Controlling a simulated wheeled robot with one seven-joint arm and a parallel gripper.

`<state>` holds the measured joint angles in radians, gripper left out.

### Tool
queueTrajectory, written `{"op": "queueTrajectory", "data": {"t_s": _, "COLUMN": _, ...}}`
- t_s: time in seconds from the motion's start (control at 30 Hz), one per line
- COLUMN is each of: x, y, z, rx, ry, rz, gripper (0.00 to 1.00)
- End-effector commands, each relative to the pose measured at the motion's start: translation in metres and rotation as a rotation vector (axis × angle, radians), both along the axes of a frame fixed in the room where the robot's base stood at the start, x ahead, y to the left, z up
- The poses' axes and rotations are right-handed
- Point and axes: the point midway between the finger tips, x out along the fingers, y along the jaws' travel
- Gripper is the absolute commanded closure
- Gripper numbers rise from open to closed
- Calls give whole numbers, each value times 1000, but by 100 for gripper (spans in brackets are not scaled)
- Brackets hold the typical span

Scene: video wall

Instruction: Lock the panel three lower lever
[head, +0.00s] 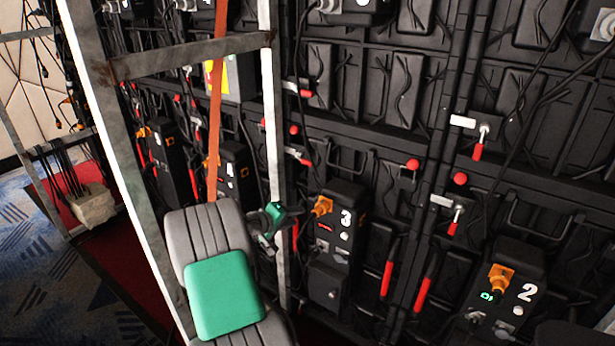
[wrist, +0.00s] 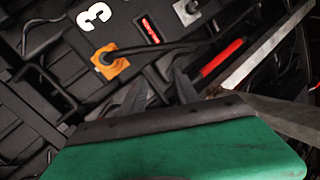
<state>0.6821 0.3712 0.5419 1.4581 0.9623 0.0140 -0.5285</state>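The black box marked 3 (head: 333,230) has an orange plug and a red display. It also shows, turned sideways, in the wrist view (wrist: 95,12). A red handle (wrist: 222,57) beside this box lies just beyond my fingertips in the wrist view. In the head view only a bit of red (head: 295,236) shows there, next to the metal post. My gripper (head: 272,222) is left of the box near the post; its two dark fingers (wrist: 161,78) are apart with nothing between them. I cannot tell whether a fingertip touches the handle. The lever's latch end is hidden.
A pale metal post (head: 273,130) and crossbar (head: 190,56) stand close to my arm. Box 2 (head: 505,300) and red handles (head: 388,278) are to the right, box 4 (head: 232,170) to the left. Cables cross the wall. Blue carpet (head: 50,270) is clear at left.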

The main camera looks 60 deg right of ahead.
Motion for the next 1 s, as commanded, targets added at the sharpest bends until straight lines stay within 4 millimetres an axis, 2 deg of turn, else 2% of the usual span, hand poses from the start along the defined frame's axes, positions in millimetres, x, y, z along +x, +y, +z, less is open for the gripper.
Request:
{"op": "queueTrajectory", "data": {"t_s": 0.03, "x": 5, "y": -20, "z": 44, "rx": -133, "ry": 88, "rz": 43, "gripper": 63}}
{"op": "queueTrajectory", "data": {"t_s": 0.1, "x": 10, "y": -33, "z": 94, "rx": -272, "ry": 233, "rz": 96, "gripper": 63}}
{"op": "queueTrajectory", "data": {"t_s": 0.13, "x": 12, "y": -35, "z": 109, "rx": -310, "ry": 285, "rz": 114, "gripper": 63}}
{"op": "queueTrajectory", "data": {"t_s": 0.2, "x": 15, "y": -37, "z": 124, "rx": -350, "ry": 368, "rz": 141, "gripper": 63}}
{"op": "queueTrajectory", "data": {"t_s": 0.33, "x": 13, "y": -50, "z": 130, "rx": -361, "ry": 403, "rz": 149, "gripper": 63}}
{"op": "queueTrajectory", "data": {"t_s": 0.6, "x": 5, "y": -100, "z": 129, "rx": -359, "ry": 398, "rz": 149, "gripper": 63}}
{"op": "queueTrajectory", "data": {"t_s": 0.7, "x": 4, "y": -110, "z": 129, "rx": -360, "ry": 397, "rz": 150, "gripper": 63}}
{"op": "queueTrajectory", "data": {"t_s": 1.0, "x": 4, "y": -114, "z": 129, "rx": -358, "ry": 396, "rz": 153, "gripper": 64}}
